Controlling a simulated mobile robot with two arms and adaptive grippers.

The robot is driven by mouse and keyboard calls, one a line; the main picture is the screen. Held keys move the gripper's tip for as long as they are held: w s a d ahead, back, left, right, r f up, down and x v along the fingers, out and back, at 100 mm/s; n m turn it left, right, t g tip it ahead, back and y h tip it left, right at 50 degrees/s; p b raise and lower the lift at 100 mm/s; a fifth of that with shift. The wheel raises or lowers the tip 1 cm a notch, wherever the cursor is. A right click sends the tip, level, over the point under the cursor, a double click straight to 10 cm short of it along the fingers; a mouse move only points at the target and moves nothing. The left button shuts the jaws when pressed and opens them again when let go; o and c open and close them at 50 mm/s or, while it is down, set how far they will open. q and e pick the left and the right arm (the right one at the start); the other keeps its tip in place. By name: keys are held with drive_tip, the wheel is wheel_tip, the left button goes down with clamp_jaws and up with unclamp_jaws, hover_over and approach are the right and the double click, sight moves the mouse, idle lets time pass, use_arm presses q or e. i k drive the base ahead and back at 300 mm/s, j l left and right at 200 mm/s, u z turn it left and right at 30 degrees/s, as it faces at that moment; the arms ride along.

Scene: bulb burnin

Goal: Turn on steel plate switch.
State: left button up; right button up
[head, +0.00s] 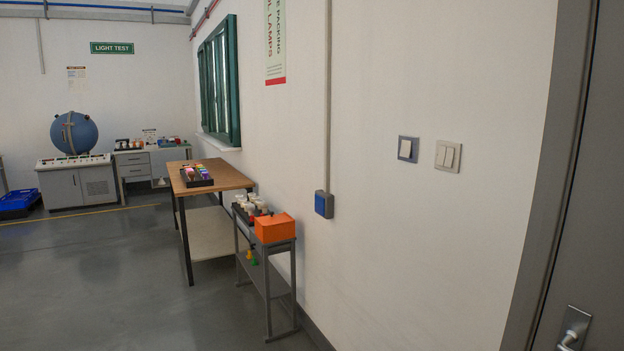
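Two wall switches are on the white wall right of centre in the head view. The left switch (408,149) has a dark blue-grey plate around a single pale rocker. The right switch (448,156) has a pale grey-beige plate with two rockers side by side. I cannot tell for certain which plate is steel. The rocker positions are too small to tell on or off. Neither of my grippers is in view, and nothing touches the switches.
A door (584,200) with a lever handle (574,328) is at the right. A blue wall box (324,204) ends a vertical conduit. A narrow grey stand with an orange box (275,228) and a wooden-topped table (232,180) line the wall.

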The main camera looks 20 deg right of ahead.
sight(406, 148)
drive_tip(key=z, duration=1.2)
